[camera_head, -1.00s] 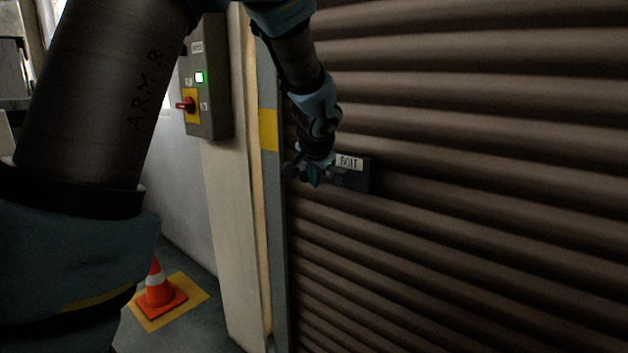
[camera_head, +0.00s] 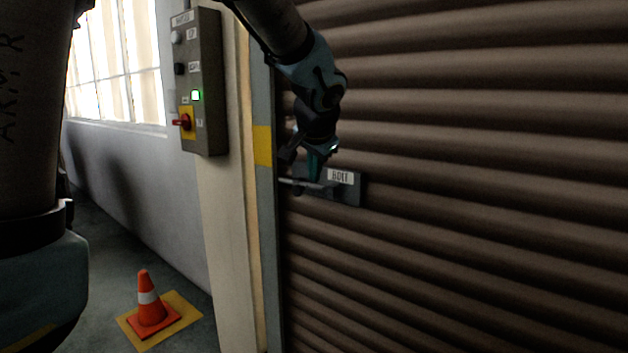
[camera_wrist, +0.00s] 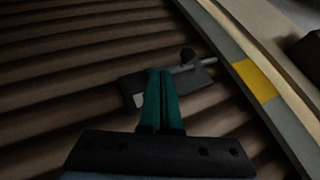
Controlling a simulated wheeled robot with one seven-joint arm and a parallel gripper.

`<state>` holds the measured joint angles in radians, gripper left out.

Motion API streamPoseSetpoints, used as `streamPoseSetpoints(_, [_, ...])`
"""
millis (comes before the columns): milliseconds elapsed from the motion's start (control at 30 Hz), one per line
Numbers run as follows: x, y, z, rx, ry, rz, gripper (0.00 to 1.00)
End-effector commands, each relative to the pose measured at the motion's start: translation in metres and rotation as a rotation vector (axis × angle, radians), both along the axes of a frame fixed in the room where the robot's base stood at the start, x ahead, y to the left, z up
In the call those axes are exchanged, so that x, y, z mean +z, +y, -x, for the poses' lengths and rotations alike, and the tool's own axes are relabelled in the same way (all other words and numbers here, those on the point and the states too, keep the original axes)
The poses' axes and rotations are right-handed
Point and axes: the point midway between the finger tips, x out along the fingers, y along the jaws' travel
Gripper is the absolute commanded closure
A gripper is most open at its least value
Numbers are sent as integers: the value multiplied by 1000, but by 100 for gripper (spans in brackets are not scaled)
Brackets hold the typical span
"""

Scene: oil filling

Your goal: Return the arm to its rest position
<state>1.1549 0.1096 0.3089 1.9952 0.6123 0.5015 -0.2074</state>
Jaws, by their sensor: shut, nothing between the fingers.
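My gripper (camera_head: 312,172) is at the bolt on the brown roller shutter, in front of the left part of the bolt's dark plate (camera_head: 349,190). In the wrist view, the two teal fingers (camera_wrist: 161,75) lie together, shut, with nothing between them. The bolt's plate (camera_wrist: 128,88) shows behind the fingers there. The bolt's rod with a dark knob (camera_wrist: 188,54) reaches toward the door frame. Whether the fingers touch the plate cannot be told. My arm hangs down from the top of the head view.
The ribbed shutter (camera_head: 480,180) fills the right side. A grey frame post with a yellow band (camera_head: 262,146) stands left of the bolt. A control box (camera_head: 205,85) with a green light and red switch is on the wall. An orange cone (camera_head: 148,300) stands on a yellow floor patch.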

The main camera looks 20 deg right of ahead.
Motion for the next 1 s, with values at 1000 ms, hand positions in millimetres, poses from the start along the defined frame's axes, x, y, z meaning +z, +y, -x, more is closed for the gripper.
streamPoseSetpoints(1000, [-53,208,10,498,345,53,100])
